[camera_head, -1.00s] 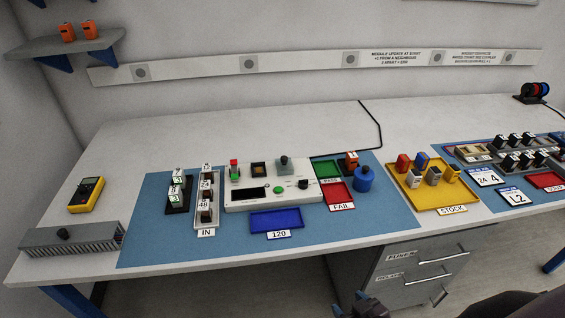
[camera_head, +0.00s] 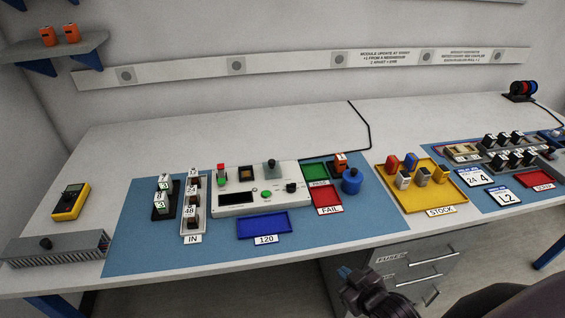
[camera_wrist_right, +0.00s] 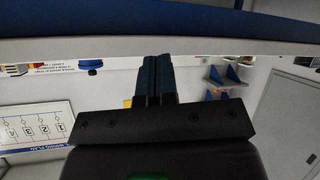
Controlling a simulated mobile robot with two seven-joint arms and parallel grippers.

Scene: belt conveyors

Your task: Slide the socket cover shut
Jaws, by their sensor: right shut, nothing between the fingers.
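The white test panel (camera_head: 215,205) stands on the blue mat near the middle of the head view. A dark square socket (camera_head: 246,173) with a tan inside is at its top middle and looks uncovered. A grey plate with a dark knob (camera_head: 271,166), which looks like the sliding cover, sits just right of the socket. My right gripper (camera_head: 346,273) is in front of the table's front edge, low in the head view, well apart from the panel. Its fingers are together and empty in the wrist view (camera_wrist_right: 155,78). My left gripper is not in view.
A red button (camera_head: 221,170) stands left of the socket. A blue tray (camera_head: 263,236) lies in front of the panel. Green (camera_head: 317,186) and red trays and a blue round knob (camera_head: 352,185) are to its right. The yellow stock tray (camera_head: 400,204) is further right. Drawers (camera_head: 410,268) are below.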

